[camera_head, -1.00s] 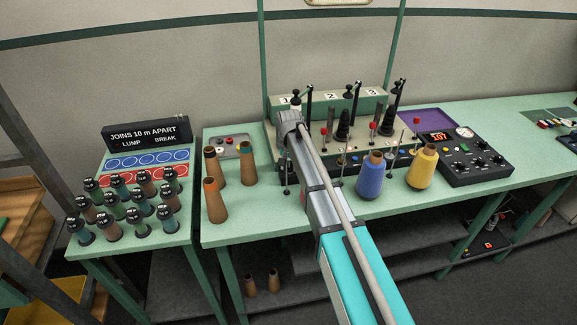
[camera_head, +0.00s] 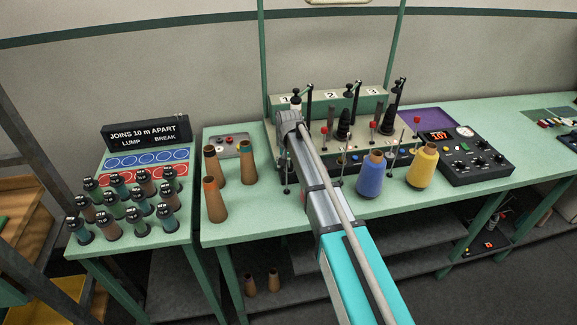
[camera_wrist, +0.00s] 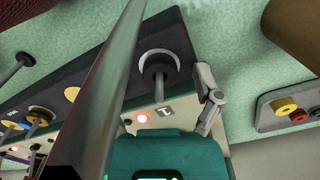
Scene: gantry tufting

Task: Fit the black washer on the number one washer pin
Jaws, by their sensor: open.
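My gripper (camera_wrist: 170,85) is open. One grey finger shows at its right in the wrist view; a thick foreground rod hides the other side. A black disc (camera_wrist: 154,64), seemingly the black washer, sits around a post beside the label "1" (camera_wrist: 165,112), with a pale crescent along its edge. The disc lies roughly between the finger and the rod; contact cannot be told. I cannot tell if it is fully seated. In the head view, my arm hides the gripper and most of the station under label 1 (camera_head: 285,100).
A grey tray (camera_wrist: 272,124) holds yellow, red and dark washers at the right of the wrist view. Blue (camera_head: 370,178) and yellow (camera_head: 423,167) yarn cones and several brown cones (camera_head: 215,202) stand close to my arm. A control box (camera_head: 482,168) sits at right.

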